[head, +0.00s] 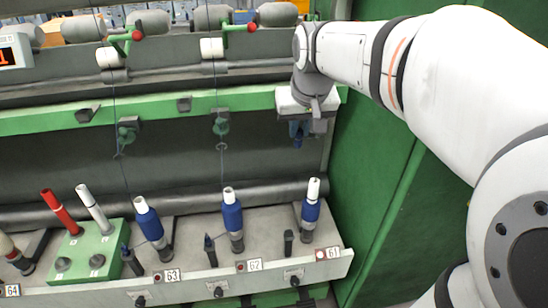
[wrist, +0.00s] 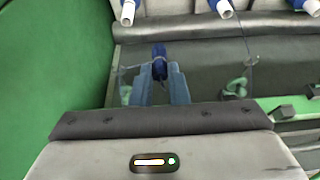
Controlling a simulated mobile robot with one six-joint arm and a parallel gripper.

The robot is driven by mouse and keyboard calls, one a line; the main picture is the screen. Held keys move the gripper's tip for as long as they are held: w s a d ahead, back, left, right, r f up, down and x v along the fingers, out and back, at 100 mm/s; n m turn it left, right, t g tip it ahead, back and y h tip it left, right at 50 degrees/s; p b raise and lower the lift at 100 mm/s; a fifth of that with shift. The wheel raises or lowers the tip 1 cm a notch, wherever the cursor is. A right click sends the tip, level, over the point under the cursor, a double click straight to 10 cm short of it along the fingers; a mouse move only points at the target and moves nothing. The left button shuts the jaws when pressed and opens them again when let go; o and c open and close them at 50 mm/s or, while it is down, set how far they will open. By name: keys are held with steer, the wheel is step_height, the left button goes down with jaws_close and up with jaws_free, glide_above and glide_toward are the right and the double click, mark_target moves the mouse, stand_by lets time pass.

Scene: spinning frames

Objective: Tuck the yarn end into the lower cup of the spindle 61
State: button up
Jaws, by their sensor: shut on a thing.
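Spindle 61 (head: 311,211) stands at the right end of the row. It carries blue yarn on a white tube, with a grey cup-like base (head: 306,236) below. In the wrist view its white tube end (wrist: 127,14) shows at the top left. My gripper (head: 298,136) hangs above and behind it, under the green rail and well apart from it. In the wrist view my gripper (wrist: 160,72) is shut on a dark blue piece (wrist: 159,55), seemingly yarn; a faint strand shows beside it. The inside of the lower cup is hidden.
Spindles 62 (head: 232,217) and 63 (head: 148,222) stand to the left, with threads running upward. Dark posts (head: 288,243) stand beside the spindles. A green block (head: 90,250) holds a red and a white tube. A green wall (head: 385,190) bounds the right side.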

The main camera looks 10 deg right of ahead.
steer(key=shift+r, duration=0.1)
steer(key=shift+w+f+b, duration=0.6)
steer(key=shift+f+b, duration=2.45)
steer(key=shift+f, duration=3.5)
steer(key=shift+w+f+b, duration=0.55)
steer(key=shift+f+b, duration=2.5)
steer(key=shift+f, duration=3.55)
steer(key=shift+w+f+b, duration=0.6)
steer(key=shift+f+b, duration=2.45)
steer(key=shift+f, duration=3.5)
steer(key=o, duration=0.8)
steer(key=shift+c, duration=0.2)
